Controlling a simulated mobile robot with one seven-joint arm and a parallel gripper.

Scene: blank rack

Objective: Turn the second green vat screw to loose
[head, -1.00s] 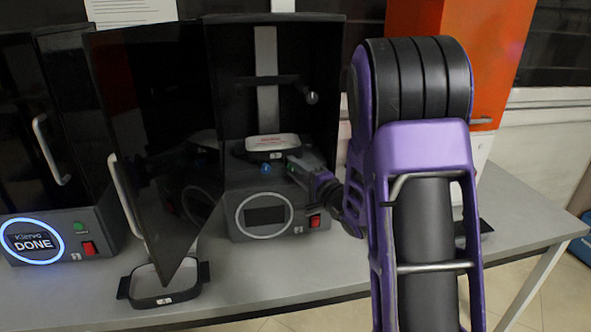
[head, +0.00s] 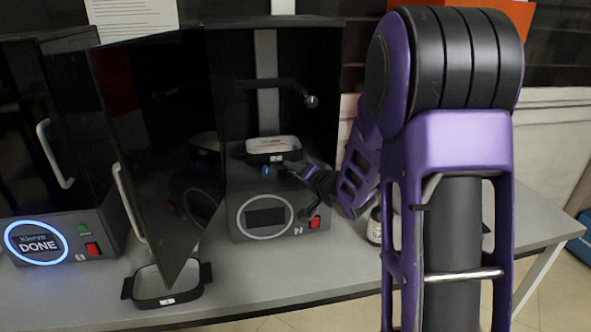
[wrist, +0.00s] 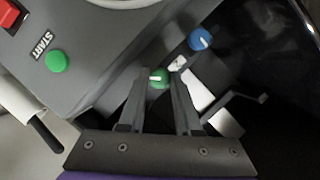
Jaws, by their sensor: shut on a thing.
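The green vat screw (wrist: 158,78) shows in the wrist view as a small round knob with a white mark. My gripper (wrist: 158,76) is shut on it, one fingertip on each side. The blue screw (wrist: 199,39) sits a little beyond, to the upper right, apart from my fingers; in the head view it is a small blue dot (head: 267,171). The vat (head: 262,158), black-rimmed with a white inside, sits in the open middle printer (head: 232,200). In the head view my gripper is at the vat's front right, and the green screw is hidden.
The open dark door (head: 160,150) stands left of the printer. A loose vat (head: 153,303) lies on the table in front. The left printer (head: 40,243) shows DONE. A small bottle (head: 375,226) stands right of the printer. The green START button (wrist: 57,61) is clear of my gripper.

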